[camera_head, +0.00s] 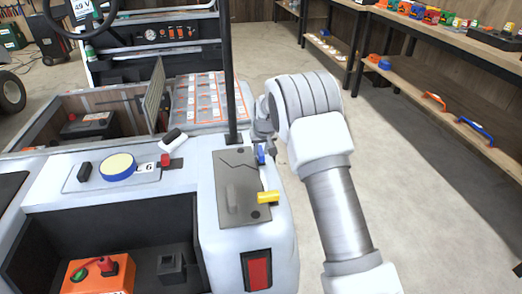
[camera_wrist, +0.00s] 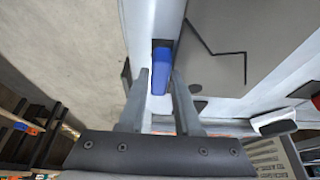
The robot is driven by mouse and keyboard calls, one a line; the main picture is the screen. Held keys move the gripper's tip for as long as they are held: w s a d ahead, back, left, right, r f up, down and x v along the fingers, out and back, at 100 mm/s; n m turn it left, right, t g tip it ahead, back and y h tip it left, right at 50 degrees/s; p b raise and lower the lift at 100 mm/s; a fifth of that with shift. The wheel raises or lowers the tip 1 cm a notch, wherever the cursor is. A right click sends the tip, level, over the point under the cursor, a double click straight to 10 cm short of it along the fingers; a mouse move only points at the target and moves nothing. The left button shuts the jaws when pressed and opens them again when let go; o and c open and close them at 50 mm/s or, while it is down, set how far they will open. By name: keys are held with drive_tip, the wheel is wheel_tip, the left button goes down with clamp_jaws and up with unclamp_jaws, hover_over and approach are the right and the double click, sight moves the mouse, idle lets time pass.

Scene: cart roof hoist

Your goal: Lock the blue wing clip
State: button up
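The blue wing clip (camera_head: 261,155) is on the right edge of the cart's white body, beside the foot of a black post. In the wrist view the blue clip (camera_wrist: 160,80) has a dark base and stands between the two grey fingers of my gripper (camera_wrist: 158,75). A narrow gap shows between the clip and the left finger; contact on the right side is unclear. My gripper (camera_head: 264,138) is open over the clip, partly hidden by my wrist in the head view. A yellow wing clip (camera_head: 268,197) lies crosswise nearer the camera.
A grey plate (camera_head: 235,190) with a raised handle lies left of the clips. The black post (camera_head: 229,75) rises close to my gripper. A shelf with tools (camera_head: 460,120) stands at right, beyond open floor.

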clamp_jaws()
drive_tip(key=shift+n, duration=0.4)
drive_tip(key=n+y, duration=0.1)
drive_tip(key=n, duration=0.1)
drive_tip(key=shift+n, duration=0.4)
drive_tip(key=n, duration=0.2)
drive_tip(key=n+g+y+p, duration=0.1)
drive_tip(key=n, duration=0.1)
drive_tip(key=shift+s+a+g+y, duration=0.1)
drive_tip(key=shift+a+g+y, duration=0.05)
drive_tip(key=shift+g+y, duration=0.15)
drive_tip(key=n+g, duration=0.1)
drive_tip(key=n, duration=0.2)
drive_tip(key=n+p, duration=0.1)
drive_tip(key=n, duration=0.1)
drive_tip(key=shift+s+n+g+y+p, duration=0.1)
drive_tip(key=shift+n+g+y+p, duration=0.2)
drive_tip(key=shift+n+g+y, duration=0.1)
drive_tip(key=shift+s+n+g, duration=0.15)
drive_tip(key=shift+n+g, duration=0.75)
drive_tip(key=shift+n, duration=1.4)
